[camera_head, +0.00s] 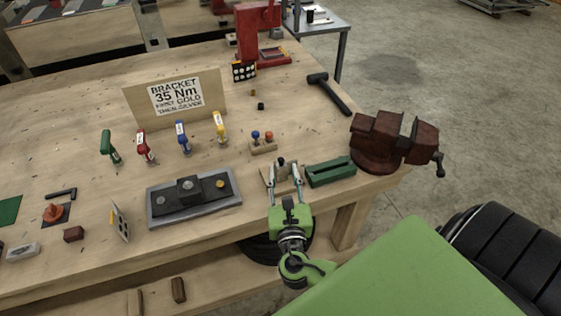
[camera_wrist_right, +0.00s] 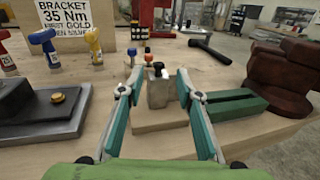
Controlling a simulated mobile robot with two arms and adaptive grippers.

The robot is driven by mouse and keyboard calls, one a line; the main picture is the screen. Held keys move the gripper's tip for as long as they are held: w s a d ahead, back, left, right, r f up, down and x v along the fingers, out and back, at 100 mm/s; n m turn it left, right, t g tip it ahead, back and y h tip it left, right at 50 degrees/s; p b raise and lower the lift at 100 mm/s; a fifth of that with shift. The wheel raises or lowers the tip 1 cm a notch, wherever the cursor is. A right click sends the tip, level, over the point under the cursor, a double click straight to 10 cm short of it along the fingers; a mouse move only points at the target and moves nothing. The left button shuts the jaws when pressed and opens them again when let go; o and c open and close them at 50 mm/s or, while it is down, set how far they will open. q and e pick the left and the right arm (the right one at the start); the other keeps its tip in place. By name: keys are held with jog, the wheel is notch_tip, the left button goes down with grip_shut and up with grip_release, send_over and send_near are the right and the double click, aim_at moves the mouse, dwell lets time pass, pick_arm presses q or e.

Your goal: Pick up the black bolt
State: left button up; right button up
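The black bolt (camera_head: 281,161) shows as a small dark head on top of a grey metal block on a wooden base (camera_wrist_right: 150,125). In the right wrist view the bolt's dark head (camera_wrist_right: 158,67) stands above the block, between and beyond my fingertips. My right gripper (camera_head: 285,180) is open, with one finger at each side of the block. The same gripper (camera_wrist_right: 156,88) looks empty in the right wrist view, and I cannot tell whether a finger touches the block. My left gripper is not in view.
A rack with blue and orange knobs (camera_head: 262,144) stands behind. A grey plate with a dark fixture (camera_head: 194,196) lies left. A hammer (camera_head: 330,92) lies farther back.

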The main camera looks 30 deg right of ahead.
aim_at(281, 162)
jog(key=shift+w+d+r, duration=0.2)
jog(key=shift+w, duration=0.15)
jog(key=p+x, duration=0.2)
jog(key=x, duration=0.1)
jog(key=shift+w, duration=0.35)
jog(key=shift+w+d+f, duration=0.1)
jog(key=shift+w+d, duration=0.15)
jog(key=shift+w, duration=0.15)
grip_shut()
